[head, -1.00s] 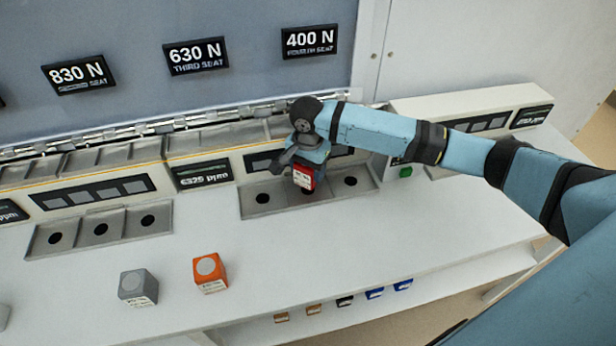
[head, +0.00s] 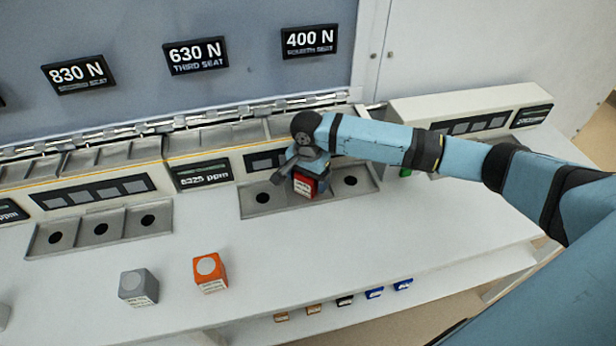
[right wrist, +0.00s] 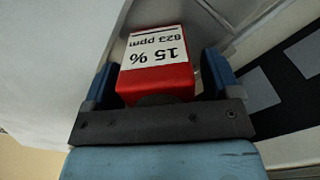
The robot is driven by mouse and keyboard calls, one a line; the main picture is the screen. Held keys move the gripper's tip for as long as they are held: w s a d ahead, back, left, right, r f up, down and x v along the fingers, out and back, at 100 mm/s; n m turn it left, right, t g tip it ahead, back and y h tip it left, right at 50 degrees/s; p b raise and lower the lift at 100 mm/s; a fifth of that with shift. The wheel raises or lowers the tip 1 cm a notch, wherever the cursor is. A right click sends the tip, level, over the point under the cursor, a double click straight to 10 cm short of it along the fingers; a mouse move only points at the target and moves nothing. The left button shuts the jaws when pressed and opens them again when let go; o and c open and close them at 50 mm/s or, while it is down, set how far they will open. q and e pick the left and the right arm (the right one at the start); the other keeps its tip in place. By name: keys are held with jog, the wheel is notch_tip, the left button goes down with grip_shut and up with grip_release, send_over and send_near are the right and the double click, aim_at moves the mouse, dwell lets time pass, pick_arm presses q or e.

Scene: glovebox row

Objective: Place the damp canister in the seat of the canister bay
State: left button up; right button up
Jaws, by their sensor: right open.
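A red canister (head: 304,186) with a white label stands at the middle place of the grey three-hole tray (head: 283,208). It covers that place's hole; I cannot tell whether it is fully down. In the right wrist view the canister (right wrist: 155,83) lies between the fingers, its label reading "15 %" and "823 ppm". My right gripper (head: 303,170) is over the canister, its jaws open with a finger on each side; it also shows in the right wrist view (right wrist: 160,78). My left gripper is out of view.
A grey canister (head: 138,287) and an orange canister (head: 209,272) stand on the white bench. Another three-hole tray (head: 78,246) at left is empty. A display (head: 203,175) reads "6325 ppm". The bench front is mostly clear.

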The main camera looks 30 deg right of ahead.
notch_tip(320, 180, up, 12)
jog(key=shift+r, duration=0.1)
dwell(0.4)
dwell(0.4)
